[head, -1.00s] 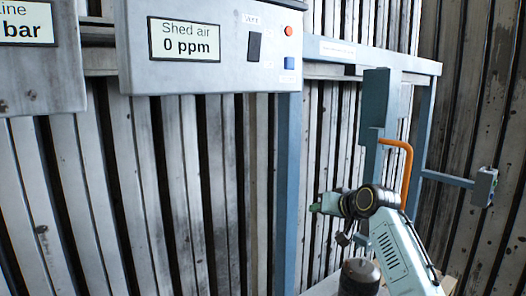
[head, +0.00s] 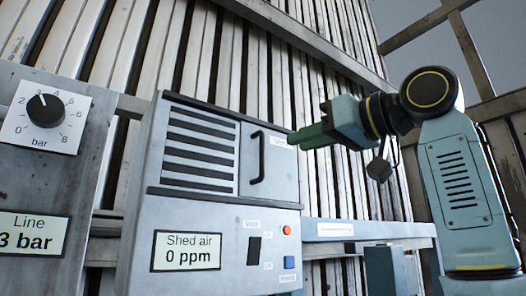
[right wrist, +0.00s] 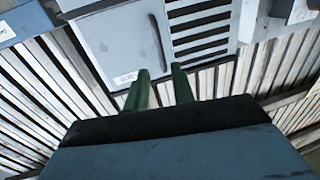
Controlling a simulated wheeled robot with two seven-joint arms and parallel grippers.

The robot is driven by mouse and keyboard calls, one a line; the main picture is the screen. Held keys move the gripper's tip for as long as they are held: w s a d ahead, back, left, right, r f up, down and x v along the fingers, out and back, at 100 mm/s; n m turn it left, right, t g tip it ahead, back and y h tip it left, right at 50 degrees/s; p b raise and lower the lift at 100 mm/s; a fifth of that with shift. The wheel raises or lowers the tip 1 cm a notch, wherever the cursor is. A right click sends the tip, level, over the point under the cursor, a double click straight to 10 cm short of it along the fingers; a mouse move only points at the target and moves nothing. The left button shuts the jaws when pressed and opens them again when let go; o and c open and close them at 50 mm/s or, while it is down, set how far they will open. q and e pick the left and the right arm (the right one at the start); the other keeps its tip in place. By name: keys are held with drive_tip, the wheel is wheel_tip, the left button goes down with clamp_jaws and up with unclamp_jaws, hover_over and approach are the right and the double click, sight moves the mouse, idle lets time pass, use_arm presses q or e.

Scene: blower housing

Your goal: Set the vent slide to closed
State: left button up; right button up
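The vent slide is a plain grey plate (head: 280,172) with a dark upright bar handle (head: 257,158). It sits at the right of the vent box, and the louvre slots (head: 198,150) to its left are uncovered. My right gripper (head: 293,139) has green fingers and is just right of the handle, near the plate's upper right. In the right wrist view, its two fingertips (right wrist: 160,75) are apart with nothing between them. The handle (right wrist: 158,42) lies beyond them, and the plate (right wrist: 115,45) and slots (right wrist: 200,30) also show. My left gripper is not in view.
Below the vent are a "Shed air 0 ppm" display (head: 187,251), a black rocker switch (head: 253,251), a red button (head: 287,230) and a blue button (head: 289,262). A pressure dial (head: 45,107) is at the left. A blue-grey rail (head: 370,230) runs to the right.

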sight(264, 153)
drive_tip(key=p+x, duration=0.3)
drive_tip(key=x, duration=0.7)
drive_tip(key=shift+w+a+p, duration=0.25)
drive_tip(key=shift+a+p, duration=0.1)
drive_tip(key=shift+p, duration=0.05)
clamp_jaws()
